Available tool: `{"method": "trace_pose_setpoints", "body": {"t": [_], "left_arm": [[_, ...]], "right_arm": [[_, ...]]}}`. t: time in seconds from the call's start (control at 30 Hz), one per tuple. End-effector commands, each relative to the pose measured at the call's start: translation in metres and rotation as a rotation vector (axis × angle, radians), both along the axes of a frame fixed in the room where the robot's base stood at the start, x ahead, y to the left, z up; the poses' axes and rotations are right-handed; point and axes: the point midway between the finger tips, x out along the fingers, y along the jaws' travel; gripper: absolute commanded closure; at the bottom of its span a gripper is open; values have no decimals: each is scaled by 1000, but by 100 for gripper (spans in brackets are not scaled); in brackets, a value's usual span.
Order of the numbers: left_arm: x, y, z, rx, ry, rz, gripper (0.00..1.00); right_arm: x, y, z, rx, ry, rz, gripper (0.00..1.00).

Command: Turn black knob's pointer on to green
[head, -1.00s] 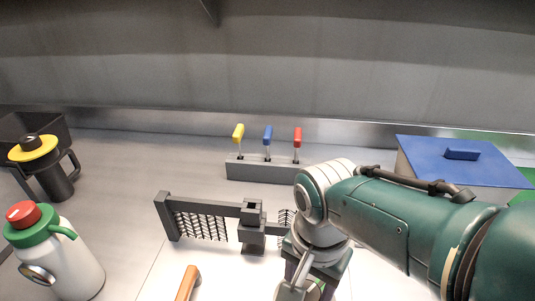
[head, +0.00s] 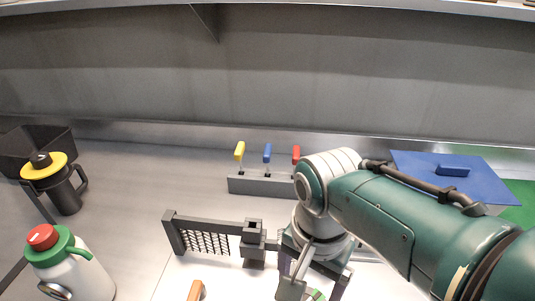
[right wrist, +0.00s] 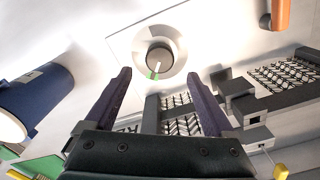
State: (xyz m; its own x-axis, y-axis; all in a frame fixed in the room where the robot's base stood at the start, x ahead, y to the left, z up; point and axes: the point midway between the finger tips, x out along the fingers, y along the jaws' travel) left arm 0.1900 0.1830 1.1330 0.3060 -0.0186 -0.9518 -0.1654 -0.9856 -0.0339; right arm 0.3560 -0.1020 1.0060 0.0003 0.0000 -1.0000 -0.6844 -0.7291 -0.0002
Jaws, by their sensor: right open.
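In the right wrist view, a dark round knob (right wrist: 159,58) sits in a pale round dial on a white panel (right wrist: 120,40). A short whitish and green strip shows at its lower edge. I cannot tell where the pointer ends and a green mark starts. My right gripper (right wrist: 157,76) is open and empty. Its two dark fingers are spread to the left and right below the knob, apart from it in the picture. In the head view my right arm comes in from the right, and the knob is not clearly visible there. My left gripper is not in view.
A dark rack with mesh (head: 205,241) stands left of my right gripper. Behind it is a grey block (head: 262,185) with yellow, blue and red levers. A white bottle (head: 88,277) and a black jug (head: 66,196) stand left. A blue lid (head: 420,170) lies right.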

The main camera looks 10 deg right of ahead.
Motion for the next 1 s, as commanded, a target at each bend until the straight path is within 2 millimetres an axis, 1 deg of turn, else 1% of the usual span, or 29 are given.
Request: {"method": "trace_pose_setpoints", "body": {"t": [0.03,0.2,0.3,0.67,0.77,0.87,1.0], "left_arm": [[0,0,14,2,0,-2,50],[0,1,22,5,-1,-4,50],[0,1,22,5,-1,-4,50],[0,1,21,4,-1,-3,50],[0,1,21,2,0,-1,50],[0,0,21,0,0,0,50],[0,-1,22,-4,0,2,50]], "right_arm": [[0,0,16,1,-1,0,12],[0,1,32,1,0,1,12],[-1,0,35,1,1,1,12],[-2,-2,34,2,-4,7,12],[-8,-11,31,1,-19,39,12],[-22,-27,30,-1,-52,110,12],[-52,-52,38,-22,-110,263,12]]}}
